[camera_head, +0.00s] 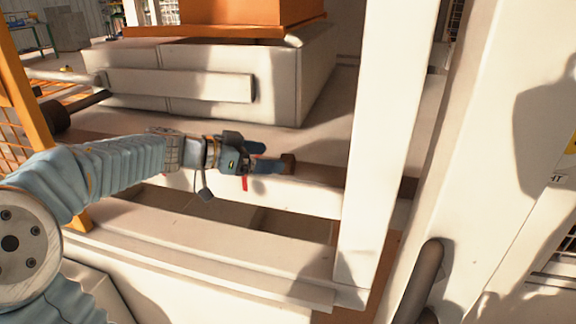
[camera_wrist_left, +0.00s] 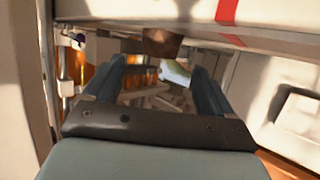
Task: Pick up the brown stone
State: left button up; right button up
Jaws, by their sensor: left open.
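The brown stone (camera_head: 288,163) is a small dark brown block at the edge of a white beam of the press, just past my left gripper's fingertips. In the left wrist view the brown stone (camera_wrist_left: 161,43) shows at the top, ahead of the space between the fingers. My left gripper (camera_head: 272,160) comes in from the left, roughly level with the stone. Its fingers stand apart in the left wrist view (camera_wrist_left: 157,76), with nothing held between them. Whether a fingertip touches the stone I cannot tell. My right gripper is not in view.
A white beam (camera_head: 310,198) with a red mark (camera_head: 244,183) runs below and beside the gripper. A white upright post (camera_head: 385,120) stands to the right of the stone. A large white block (camera_head: 215,80) with an orange part (camera_head: 240,12) above it is behind. An orange fence (camera_head: 30,110) is at left.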

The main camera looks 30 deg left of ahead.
aim_at(284, 158)
pick_arm(q)
jog(key=b+x, duration=0.1)
jog(key=x, duration=0.4)
jog(key=shift+f, duration=0.15)
jog(key=c, duration=1.2)
